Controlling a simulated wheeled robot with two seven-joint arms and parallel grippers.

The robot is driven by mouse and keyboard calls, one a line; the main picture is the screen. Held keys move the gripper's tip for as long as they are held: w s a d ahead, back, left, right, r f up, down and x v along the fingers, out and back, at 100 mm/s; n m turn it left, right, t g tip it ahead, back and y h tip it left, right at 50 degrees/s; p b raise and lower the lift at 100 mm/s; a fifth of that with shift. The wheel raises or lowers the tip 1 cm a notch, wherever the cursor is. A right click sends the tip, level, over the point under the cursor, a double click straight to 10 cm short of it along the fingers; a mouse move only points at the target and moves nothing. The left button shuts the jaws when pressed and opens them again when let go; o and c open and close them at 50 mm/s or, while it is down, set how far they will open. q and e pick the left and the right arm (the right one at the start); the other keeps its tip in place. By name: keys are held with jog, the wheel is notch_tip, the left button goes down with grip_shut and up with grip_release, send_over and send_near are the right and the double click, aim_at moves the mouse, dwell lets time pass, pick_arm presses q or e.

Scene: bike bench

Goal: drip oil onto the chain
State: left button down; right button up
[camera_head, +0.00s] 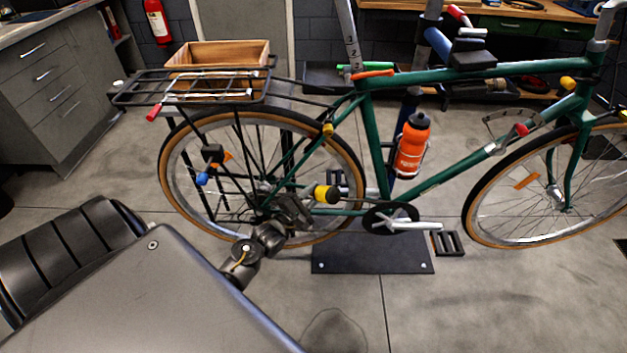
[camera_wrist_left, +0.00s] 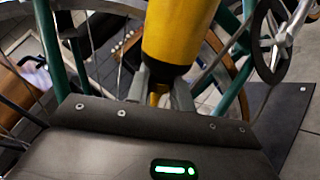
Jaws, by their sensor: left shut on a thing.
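My left gripper (camera_head: 300,206) is shut on a yellow bottle with a dark band or cap (camera_head: 329,194), beside the rear wheel of the green bike. The bottle looks tipped over on its side. In the left wrist view the yellow bottle (camera_wrist_left: 178,32) rises from between the fingers (camera_wrist_left: 160,88), in front of the spokes. The chainring (camera_head: 390,218) is to the right of the bottle and also shows in the left wrist view (camera_wrist_left: 275,38). The chain is too thin to make out clearly, and the gripper hides part of the rear hub area. No drops show.
The green bike frame (camera_head: 376,150) stands over a dark base plate (camera_head: 372,262). The silver crank and pedal (camera_head: 448,243) stick out at right. An orange bottle (camera_head: 411,148) sits on the frame. The front floor is clear.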

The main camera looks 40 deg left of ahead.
pick_arm(q)
jog(key=shift+w+d+p, duration=0.75)
jog(key=shift+w+d, duration=0.05)
jog(key=shift+d, duration=0.3)
dwell(1.8)
jog(key=m, duration=0.1)
jog(key=f+m+b, duration=0.1)
jog(key=m, duration=0.1)
jog(key=shift+d+h, duration=0.2)
jog(key=shift+h, duration=0.2)
jog(key=m, duration=0.1)
jog(key=f+m+b, duration=0.1)
jog(key=m, duration=0.1)
jog(key=shift+d+h, duration=0.1)
jog(key=shift+h, duration=0.2)
